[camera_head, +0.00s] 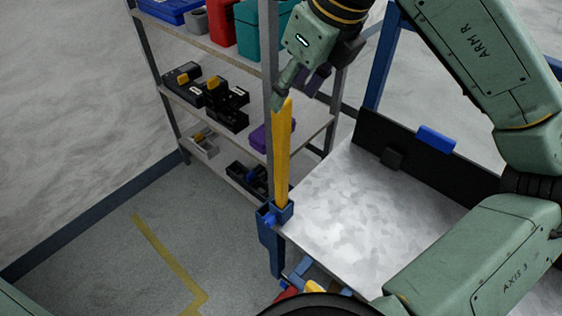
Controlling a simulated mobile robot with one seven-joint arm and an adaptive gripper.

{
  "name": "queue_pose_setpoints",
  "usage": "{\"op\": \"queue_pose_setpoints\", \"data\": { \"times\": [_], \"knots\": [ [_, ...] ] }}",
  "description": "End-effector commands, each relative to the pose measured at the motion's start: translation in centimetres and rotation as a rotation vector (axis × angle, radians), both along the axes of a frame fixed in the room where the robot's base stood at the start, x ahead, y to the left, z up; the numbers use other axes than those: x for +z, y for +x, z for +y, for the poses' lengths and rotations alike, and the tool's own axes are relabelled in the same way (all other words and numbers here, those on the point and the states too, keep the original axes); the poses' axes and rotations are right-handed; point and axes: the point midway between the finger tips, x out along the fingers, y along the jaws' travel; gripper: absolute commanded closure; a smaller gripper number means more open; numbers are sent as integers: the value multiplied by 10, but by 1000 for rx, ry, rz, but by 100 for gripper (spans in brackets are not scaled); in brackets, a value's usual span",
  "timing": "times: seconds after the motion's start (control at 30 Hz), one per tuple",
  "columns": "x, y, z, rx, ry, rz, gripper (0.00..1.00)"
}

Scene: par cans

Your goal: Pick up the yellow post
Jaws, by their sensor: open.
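The yellow post (283,160) is long and thin and stands nearly upright. Its lower end sits in a blue holder (275,213) at the near left corner of the metal-topped table (340,215). My gripper (290,92) is at the top end of the post, with its fingers pointing down. It is open, and one finger overlaps the post's tip in the picture. I cannot tell whether it touches the post. The other finger is partly hidden.
A shelf unit (205,42) with black trays (225,105), a red bin (222,25) and a teal bin (250,32) stands behind the post. A black back panel (430,165) with a blue block (436,139) edges the table. The tabletop's middle is clear. Yellow tape (165,252) marks open floor at left.

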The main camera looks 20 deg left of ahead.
Motion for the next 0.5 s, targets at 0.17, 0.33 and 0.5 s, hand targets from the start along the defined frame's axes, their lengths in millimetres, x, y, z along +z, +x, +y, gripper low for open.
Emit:
{"op": "queue_pose_setpoints", "data": {
  "times": [0.17,0.33,0.5],
  "knots": [
    [-27,3,11,6,1,4,53],
    [-43,5,18,6,4,4,53],
    [-55,9,24,8,5,5,53]
  ]
}}
